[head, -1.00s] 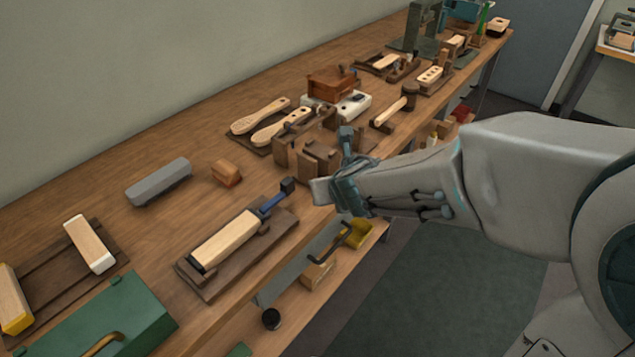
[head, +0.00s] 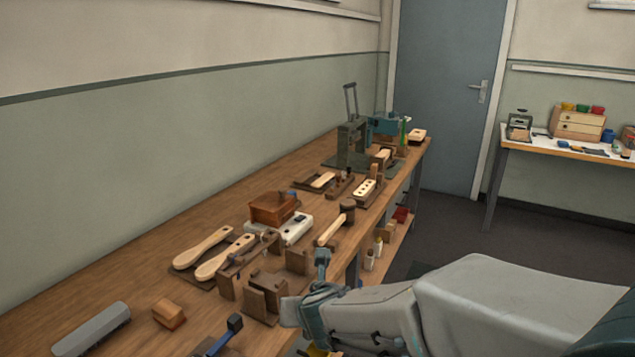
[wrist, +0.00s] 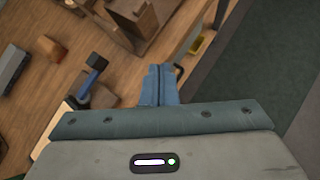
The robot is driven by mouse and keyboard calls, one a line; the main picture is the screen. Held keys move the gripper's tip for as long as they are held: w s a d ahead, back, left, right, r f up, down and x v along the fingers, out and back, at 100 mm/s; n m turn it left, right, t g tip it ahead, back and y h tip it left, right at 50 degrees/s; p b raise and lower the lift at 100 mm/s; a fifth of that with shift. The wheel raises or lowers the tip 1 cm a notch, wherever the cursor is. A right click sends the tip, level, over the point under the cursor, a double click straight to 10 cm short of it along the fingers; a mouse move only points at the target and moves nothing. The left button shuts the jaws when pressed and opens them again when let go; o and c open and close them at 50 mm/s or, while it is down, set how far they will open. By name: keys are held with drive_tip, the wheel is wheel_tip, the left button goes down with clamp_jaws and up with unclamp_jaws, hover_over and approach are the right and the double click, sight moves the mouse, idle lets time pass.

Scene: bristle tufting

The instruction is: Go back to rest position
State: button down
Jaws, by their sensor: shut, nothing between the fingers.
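My gripper (head: 321,264) is at the front edge of the long wooden workbench (head: 150,268), beside the brown wooden blocks. Its fingers (wrist: 160,86) are together in the wrist view, with nothing between them. In the wrist view the fingers are over the bench's front edge. My arm reaches in from the lower right of the head view.
Wooden blocks (head: 264,300), pale brush handles (head: 203,246), a grey bar (head: 92,330) and a green press (head: 352,143) stand on the bench. A blue-handled clamp (wrist: 90,77) is left of my fingers. A second table (head: 545,148) stands at the right. Floor is clear between.

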drive_tip(key=s+d+r+m+g+h+p, duration=0.1)
drive_tip(key=s+d+r+m+h, duration=0.15)
drive_tip(key=d+m, duration=0.65)
drive_tip(key=s+d+r+m+h+p, duration=0.1)
drive_tip(key=d+r+m+h+p, duration=0.2)
drive_tip(key=d+m, duration=0.65)
drive_tip(key=s+r+m+g+y+p, duration=0.1)
drive_tip(key=s+m+g, duration=0.4)
drive_tip(key=s+m, duration=0.6)
drive_tip(key=r+m+y, duration=0.1)
drive_tip(key=m, duration=0.7)
drive_tip(key=shift+s, duration=0.4)
drive_tip(key=shift+a+y, duration=0.15)
drive_tip(key=shift+y, duration=0.1)
